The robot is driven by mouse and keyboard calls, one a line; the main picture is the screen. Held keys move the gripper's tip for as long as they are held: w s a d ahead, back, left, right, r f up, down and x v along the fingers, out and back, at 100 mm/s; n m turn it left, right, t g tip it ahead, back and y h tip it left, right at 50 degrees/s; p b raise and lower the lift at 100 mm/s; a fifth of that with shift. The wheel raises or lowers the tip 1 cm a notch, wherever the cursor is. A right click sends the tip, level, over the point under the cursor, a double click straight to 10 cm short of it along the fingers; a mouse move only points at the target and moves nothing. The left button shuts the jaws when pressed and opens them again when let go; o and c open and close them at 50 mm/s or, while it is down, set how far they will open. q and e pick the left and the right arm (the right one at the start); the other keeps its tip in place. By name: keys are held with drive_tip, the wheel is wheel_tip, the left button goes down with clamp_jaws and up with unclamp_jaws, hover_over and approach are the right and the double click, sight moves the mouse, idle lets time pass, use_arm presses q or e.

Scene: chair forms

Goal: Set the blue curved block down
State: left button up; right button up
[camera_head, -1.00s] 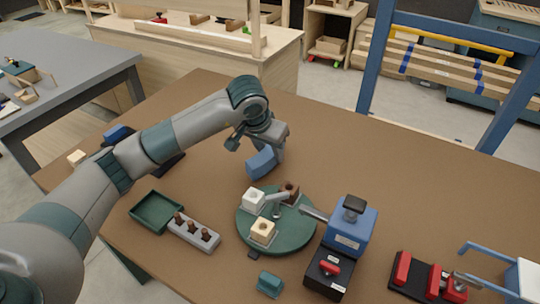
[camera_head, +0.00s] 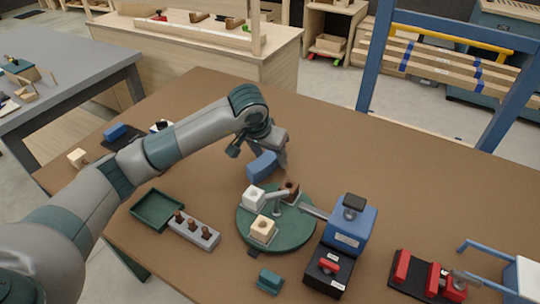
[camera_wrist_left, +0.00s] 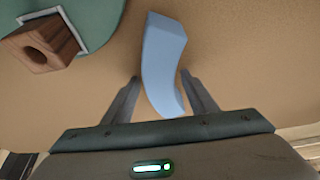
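The blue curved block (camera_head: 262,166) is at mid table, just behind the round green turntable. My left gripper (camera_head: 281,160) points down at the block's right end. In the left wrist view, the curved block (camera_wrist_left: 160,55) lies between the two fingers of my left gripper (camera_wrist_left: 161,78), with the fingertips close against its sides. Its far end sticks out beyond the fingertips. I cannot tell whether its underside touches the table. My right gripper is not in view.
The green turntable (camera_head: 246,232) carries a white, a light wood and a dark wood block (camera_wrist_left: 38,48). A blue device (camera_head: 350,222) stands right of it. A green tray (camera_head: 157,198) and a grey peg holder (camera_head: 205,236) are left. The brown table (camera_head: 400,180) is clear at right rear.

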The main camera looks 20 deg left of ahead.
use_arm(q)
drive_tip(key=shift+r, duration=0.1)
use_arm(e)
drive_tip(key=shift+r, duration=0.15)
use_arm(q)
drive_tip(key=shift+r, duration=0.2)
drive_tip(key=b+v, duration=0.1)
drive_tip(key=v, duration=0.9)
drive_tip(key=shift+r, duration=0.25)
drive_tip(key=shift+s+a+r, duration=0.1)
drive_tip(key=shift+s+r, duration=0.2)
drive_tip(key=shift+r, duration=0.2)
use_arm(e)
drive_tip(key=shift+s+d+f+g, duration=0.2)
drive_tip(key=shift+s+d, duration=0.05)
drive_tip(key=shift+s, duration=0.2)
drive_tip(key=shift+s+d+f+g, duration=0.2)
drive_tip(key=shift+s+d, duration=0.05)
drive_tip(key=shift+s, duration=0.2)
use_arm(q)
drive_tip(key=shift+o, duration=0.2)
